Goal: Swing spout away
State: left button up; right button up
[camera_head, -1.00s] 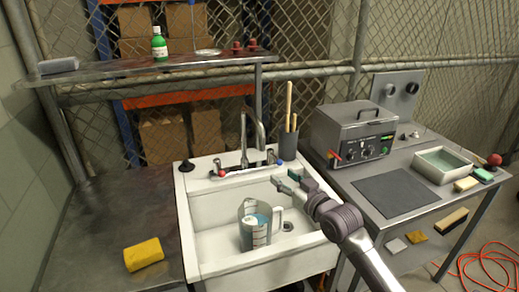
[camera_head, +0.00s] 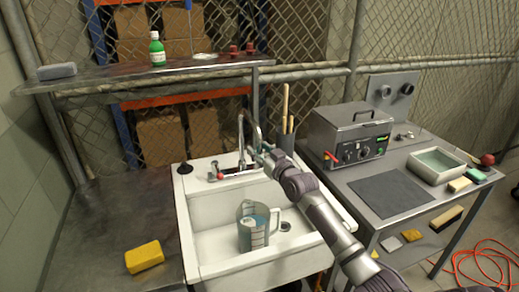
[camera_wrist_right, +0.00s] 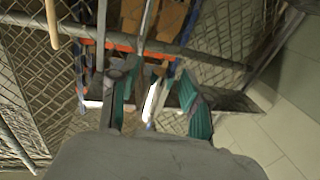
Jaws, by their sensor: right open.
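The metal gooseneck spout (camera_head: 241,138) rises from the back ledge of the white sink (camera_head: 205,215), with a red-marked handle (camera_head: 213,174) at its left. My right gripper (camera_head: 258,152) is at the spout's right side, close to its hanging end; I cannot tell whether it touches. In the right wrist view, the teal-padded fingers of the right gripper (camera_wrist_right: 157,100) are apart, with a metal tube, likely the spout (camera_wrist_right: 148,35), ahead. A clear measuring jug (camera_head: 253,230) with blue liquid stands in the basin. My left gripper is not in view.
A dark cup with wooden sticks (camera_head: 286,135) stands just right of the gripper. A metal bath unit (camera_head: 350,135) and a dark mat (camera_head: 391,194) are on the right table. A yellow sponge (camera_head: 144,256) lies on the left counter. A shelf (camera_head: 120,78) runs above the sink's back.

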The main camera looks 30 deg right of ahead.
jog(key=shift+w, duration=0.1)
jog(key=shift+c, duration=0.4)
grip_shut()
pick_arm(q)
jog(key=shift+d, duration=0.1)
